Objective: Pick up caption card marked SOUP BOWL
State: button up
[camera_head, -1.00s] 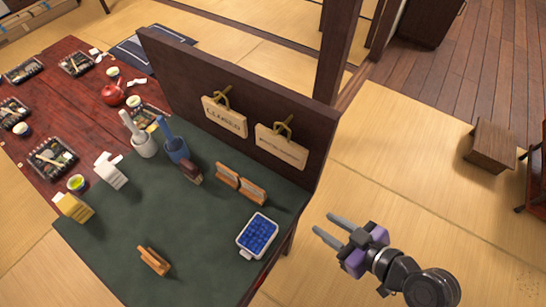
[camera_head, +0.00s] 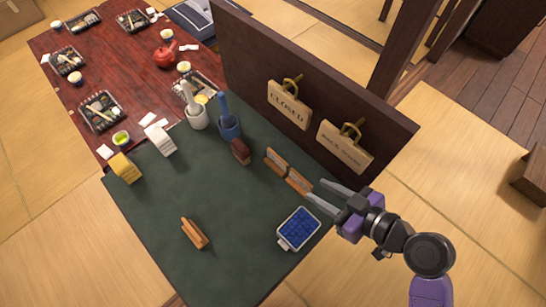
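Several small brown wooden pieces that look like caption card stands are on the dark green table top. One stand (camera_head: 276,160) and a second stand (camera_head: 299,181) are side by side near the upright board. A third stand (camera_head: 194,233) is alone toward the front. No lettering on them is readable, so I cannot tell which is marked SOUP BOWL. My gripper (camera_head: 314,190) is open and empty, with its fingers pointing left. Its fingertips appear just right of the second stand; I cannot tell whether they touch.
A dark board (camera_head: 310,68) with CLOSED (camera_head: 289,105) and BACK SOON (camera_head: 345,147) signs rises behind. A dark red block (camera_head: 240,151), blue mortar (camera_head: 229,127) and yellow box (camera_head: 125,168) stand left.

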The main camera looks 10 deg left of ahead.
aim_at(281, 160)
jog(key=w+a, duration=0.2)
jog(key=w+a+p, duration=0.1)
jog(key=w+a, duration=0.1)
jog(key=a, duration=0.1)
jog(key=w+a, duration=0.2)
jog(key=shift+a+p, duration=0.35)
jog(key=shift+p, duration=0.05)
jog(key=x, duration=0.5)
jog(key=shift+w+a+p, duration=0.3)
jog(key=shift+a, duration=0.1)
jog(key=shift+c, duration=0.4)
grip_shut()
